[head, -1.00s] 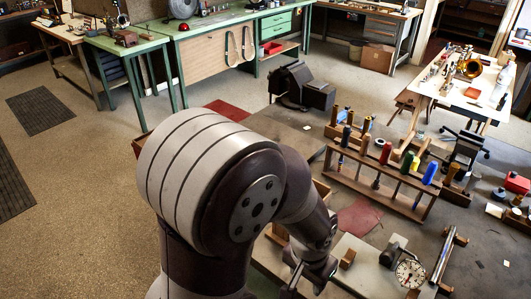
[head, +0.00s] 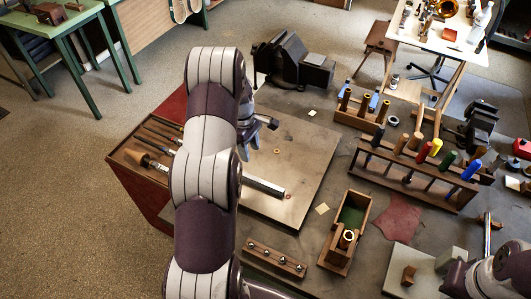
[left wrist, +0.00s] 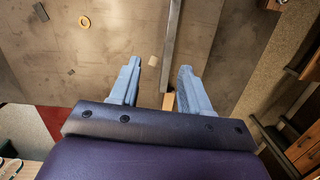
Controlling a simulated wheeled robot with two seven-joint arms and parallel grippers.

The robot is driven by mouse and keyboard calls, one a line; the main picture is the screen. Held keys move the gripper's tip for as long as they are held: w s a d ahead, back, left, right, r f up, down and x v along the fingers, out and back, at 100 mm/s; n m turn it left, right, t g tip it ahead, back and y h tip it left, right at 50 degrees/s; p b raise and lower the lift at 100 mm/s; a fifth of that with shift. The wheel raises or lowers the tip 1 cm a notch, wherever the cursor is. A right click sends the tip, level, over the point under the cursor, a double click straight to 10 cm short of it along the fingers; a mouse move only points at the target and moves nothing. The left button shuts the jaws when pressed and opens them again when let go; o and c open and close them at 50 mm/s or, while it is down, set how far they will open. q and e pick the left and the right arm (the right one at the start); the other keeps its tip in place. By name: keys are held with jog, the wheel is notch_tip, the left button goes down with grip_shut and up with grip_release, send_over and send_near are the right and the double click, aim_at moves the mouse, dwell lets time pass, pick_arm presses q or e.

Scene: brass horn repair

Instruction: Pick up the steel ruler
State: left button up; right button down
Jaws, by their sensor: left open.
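A long grey metal bar, which looks like the steel ruler (head: 264,187), lies on the flat plate in the head view, its left end hidden behind my arm. A long grey strip, probably the same ruler (left wrist: 173,40), runs up between my fingers in the left wrist view, near the right finger. My left gripper (head: 264,124) is over the plate, beyond the bar in the head view. In the left wrist view my left gripper (left wrist: 160,68) is open and empty, its two pale blue fingers apart. My right gripper is not in view; only part of that arm shows at bottom right.
A tool tray (head: 125,155) with files lies left of my arm. A wooden box (head: 368,205), a rack of handles (head: 440,195) and a small block with pegs (head: 300,267) stand to the right and front. A black vise (head: 280,58) stands behind the plate.

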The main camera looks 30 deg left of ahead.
aim_at(253, 177)
pick_arm(q)
jog(key=shift+n, duration=0.4)
jog(key=f+p, duration=0.2)
jog(key=f, duration=0.1)
jog(key=s+d+f+p, duration=0.1)
jog(key=f+p, duration=0.1)
jog(key=f, duration=0.2)
jog(key=f+p, duration=0.2)
jog(key=f, duration=0.2)
jog(key=shift+s+d+f, duration=0.1)
jog(key=shift+s+d, duration=0.15)
jog(key=shift+d, duration=0.15)
jog(key=shift+s+d, duration=0.15)
jog(key=shift+s, duration=0.2)
jog(key=shift+w+f, duration=0.1)
jog(key=shift+w, duration=0.1)
grip_shut()
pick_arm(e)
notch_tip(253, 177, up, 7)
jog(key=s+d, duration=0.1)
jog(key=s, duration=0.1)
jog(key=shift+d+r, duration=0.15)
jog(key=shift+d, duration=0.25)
